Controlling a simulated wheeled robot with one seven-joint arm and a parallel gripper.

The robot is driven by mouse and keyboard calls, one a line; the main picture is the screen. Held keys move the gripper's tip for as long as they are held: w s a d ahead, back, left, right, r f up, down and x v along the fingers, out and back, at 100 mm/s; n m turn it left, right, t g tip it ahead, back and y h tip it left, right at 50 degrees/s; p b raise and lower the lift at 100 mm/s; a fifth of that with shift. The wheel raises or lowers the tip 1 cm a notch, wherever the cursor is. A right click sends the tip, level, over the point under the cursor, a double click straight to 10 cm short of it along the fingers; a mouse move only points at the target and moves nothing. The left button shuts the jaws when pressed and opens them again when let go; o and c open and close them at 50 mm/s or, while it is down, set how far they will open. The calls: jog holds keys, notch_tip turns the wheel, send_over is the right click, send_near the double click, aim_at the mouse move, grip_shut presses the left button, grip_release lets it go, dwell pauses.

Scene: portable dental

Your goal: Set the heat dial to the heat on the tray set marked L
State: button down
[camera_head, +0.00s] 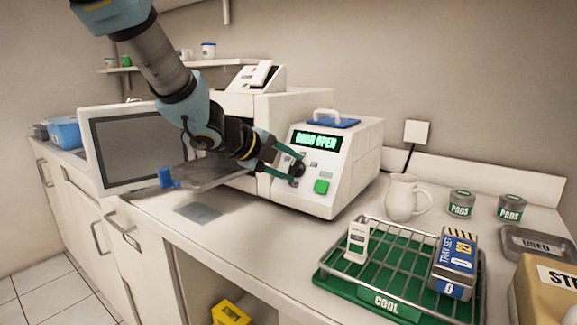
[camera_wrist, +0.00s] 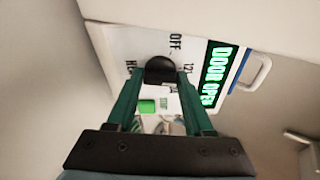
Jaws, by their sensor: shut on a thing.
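The sterilizer (camera_head: 345,165) stands on the counter, with its control panel facing me. Its black heat dial (camera_head: 297,168) sits on that panel, left of a green button (camera_head: 321,186). My gripper (camera_head: 290,162) is shut on the dial. In the wrist view the green fingers hold the black dial (camera_wrist: 160,70) from both sides. OFF and partly hidden marks surround the dial; its pointer cannot be made out. The green display (camera_head: 316,141) reads DOOR OPEN. A blue and grey box marked TRAY SET (camera_head: 456,262) lies on the rack; I cannot read its letter for sure.
The sterilizer door (camera_head: 134,150) stands open at left, with a grey shelf (camera_head: 205,177) sticking out. A wire rack on a green COOL mat (camera_head: 345,286) lies front right. A white jug (camera_head: 402,197), two PADS tins and a USED tray (camera_head: 540,242) stand on the right.

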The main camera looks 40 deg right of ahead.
jog(key=m+y, duration=0.1)
jog(key=m, duration=0.4)
jog(key=m+t, duration=0.1)
jog(key=m, duration=0.3)
jog(key=shift+s+d+m+y, duration=0.1)
jog(key=shift+s+m+y, duration=0.05)
jog(key=shift+m+y, duration=0.25)
dwell(0.5)
jog(key=shift+c, duration=1.6)
grip_release()
jog(key=shift+r, duration=0.1)
jog(key=w+p+v, duration=0.1)
jog(key=p+v, duration=0.1)
jog(key=v, duration=0.8)
jog(key=shift+s+a+r+p, duration=0.3)
jog(key=shift+s, duration=0.2)
